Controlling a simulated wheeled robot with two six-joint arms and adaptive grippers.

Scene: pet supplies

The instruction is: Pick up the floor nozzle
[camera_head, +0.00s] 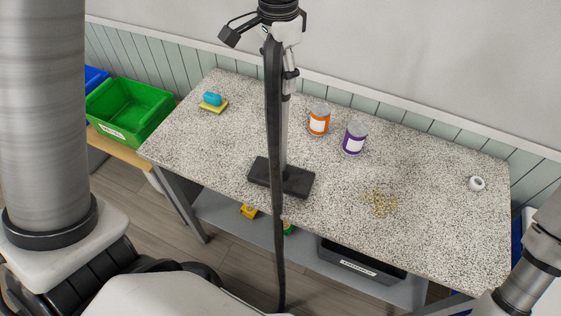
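The floor nozzle (265,176) is a flat black head at the foot of a slim grey tube (284,135), near the front middle of the speckled table. I cannot tell whether it touches the top or hangs just above it. A dark hose (274,120) runs down in front of the tube and past the table's front edge. My wrist, seemingly the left arm's, is at the top middle, above the tube. The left gripper's fingers cannot be made out against the tube and hose. My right arm shows at the lower right; its gripper is out of frame.
An orange can (319,121) and a purple can (355,138) stand behind the nozzle. A blue item (211,99) lies on a yellow sponge. Yellow crumbs (380,203) and a white ring (476,184) lie right. A green bin (130,108) stands left; a black bin (360,262) sits below.

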